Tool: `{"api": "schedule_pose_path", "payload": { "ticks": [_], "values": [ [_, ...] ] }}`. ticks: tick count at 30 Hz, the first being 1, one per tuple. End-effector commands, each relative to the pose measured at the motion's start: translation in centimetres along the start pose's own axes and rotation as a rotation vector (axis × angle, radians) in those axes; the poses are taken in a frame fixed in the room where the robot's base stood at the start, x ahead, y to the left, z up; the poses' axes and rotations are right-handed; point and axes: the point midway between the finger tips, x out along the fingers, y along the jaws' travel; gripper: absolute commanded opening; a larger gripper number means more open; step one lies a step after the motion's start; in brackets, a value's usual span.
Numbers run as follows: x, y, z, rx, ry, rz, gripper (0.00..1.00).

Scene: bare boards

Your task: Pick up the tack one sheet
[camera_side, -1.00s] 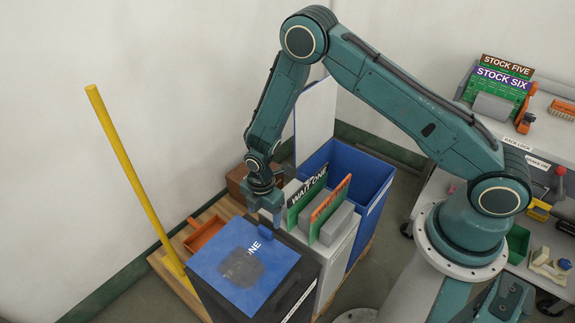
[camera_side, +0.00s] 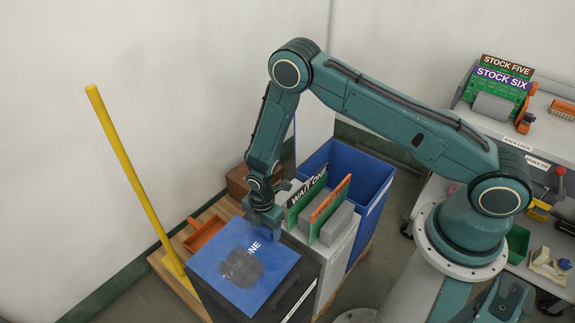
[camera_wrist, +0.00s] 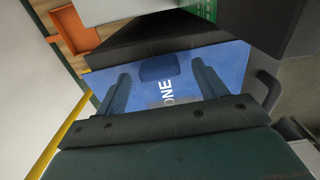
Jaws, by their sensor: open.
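A blue sheet (camera_side: 268,277) with white lettering, of which "ONE" shows, lies flat on top of a dark box (camera_side: 222,307). A dark grey patch marks its middle. My gripper (camera_side: 270,230) is just above the sheet's far edge, pointing down. In the wrist view my gripper (camera_wrist: 160,70) is open, with one finger on each side of a small darker blue tab (camera_wrist: 158,68) on the blue sheet (camera_wrist: 232,58). The fingers do not close on the tab. Whether the fingertips touch the sheet I cannot tell. My gripper hides the tab in the side view.
A grey box with upright cards, one green reading "WAIT ONE" (camera_side: 308,194) and one orange (camera_side: 330,200), stands close right of my gripper. A blue bin (camera_side: 372,205) is behind it. A yellow pole (camera_side: 135,180) and an orange tray (camera_side: 205,234) are left.

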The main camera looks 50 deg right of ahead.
Motion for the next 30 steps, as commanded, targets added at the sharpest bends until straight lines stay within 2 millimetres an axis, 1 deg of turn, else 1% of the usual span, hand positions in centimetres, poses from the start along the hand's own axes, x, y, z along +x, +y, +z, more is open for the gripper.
{"api": "schedule_pose_path", "payload": {
  "ticks": [1,3,6,23,24,29,30],
  "values": [
    [0.6,0.0,0.0,0.000,0.000,-0.002,0.71],
    [1.1,0.0,0.0,0.000,0.000,0.000,0.71],
    [1.6,0.0,0.0,0.001,0.001,0.000,0.71],
    [1.7,0.0,0.0,0.000,0.001,0.000,0.71],
    [1.7,0.0,0.0,0.000,0.001,0.000,0.63],
    [1.7,0.0,0.0,0.000,0.001,0.000,0.32],
    [1.7,0.0,0.0,0.000,0.001,0.000,0.24]
  ]
}}
